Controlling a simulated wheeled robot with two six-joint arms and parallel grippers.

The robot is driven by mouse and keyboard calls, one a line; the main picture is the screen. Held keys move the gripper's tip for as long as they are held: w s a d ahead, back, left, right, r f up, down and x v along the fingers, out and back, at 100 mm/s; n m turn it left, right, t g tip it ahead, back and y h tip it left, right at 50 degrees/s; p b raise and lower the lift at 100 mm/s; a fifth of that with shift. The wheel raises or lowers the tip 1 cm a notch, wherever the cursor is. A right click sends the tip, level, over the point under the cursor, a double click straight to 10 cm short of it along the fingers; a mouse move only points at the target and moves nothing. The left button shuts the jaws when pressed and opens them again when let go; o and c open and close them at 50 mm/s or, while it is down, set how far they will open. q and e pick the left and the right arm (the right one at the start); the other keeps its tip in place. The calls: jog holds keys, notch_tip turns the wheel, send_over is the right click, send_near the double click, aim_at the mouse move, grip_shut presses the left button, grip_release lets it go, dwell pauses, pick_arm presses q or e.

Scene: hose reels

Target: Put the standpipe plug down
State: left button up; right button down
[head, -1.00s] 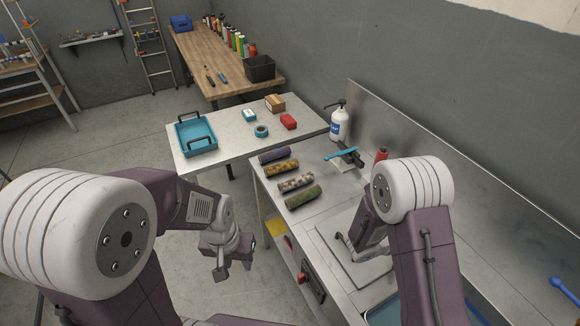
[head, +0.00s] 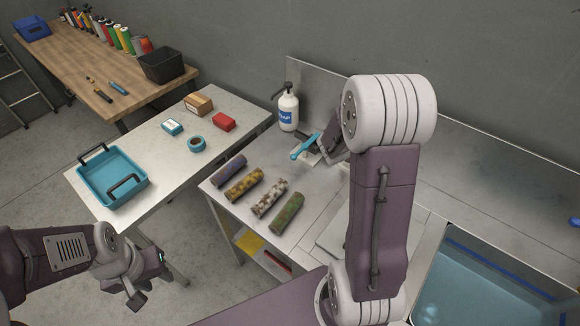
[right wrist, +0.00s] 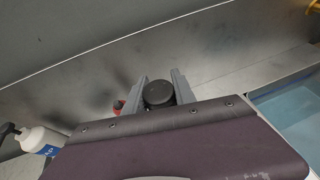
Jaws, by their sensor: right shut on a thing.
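The standpipe plug (right wrist: 158,93) shows in the right wrist view as a dark round piece between the two grey fingers of my right gripper (right wrist: 160,88). The gripper is shut on it, near the metal back panel. What lies under the plug is hidden, so I cannot tell whether it touches anything. In the head view my right forearm and elbow hide the plug. My left gripper (head: 148,281) is at the lower left, empty, with its fingers apart, in front of the pale table and away from the plug.
Several patterned rolls (head: 268,198) lie on the steel counter (head: 322,202). A water-filled basin (head: 480,290) is at the right.

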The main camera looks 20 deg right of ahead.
jog(key=w+a+f+p, duration=0.3)
jog(key=w+a+f, duration=0.5)
jog(key=f, duration=0.3)
jog(key=shift+w+a+p, duration=0.3)
jog(key=shift+w, duration=0.4)
jog(key=shift+f, duration=0.1)
jog(key=shift+s+f, duration=0.1)
jog(key=shift+f, duration=0.05)
jog(key=c, duration=1)
grip_release()
jog(key=shift+c, duration=0.2)
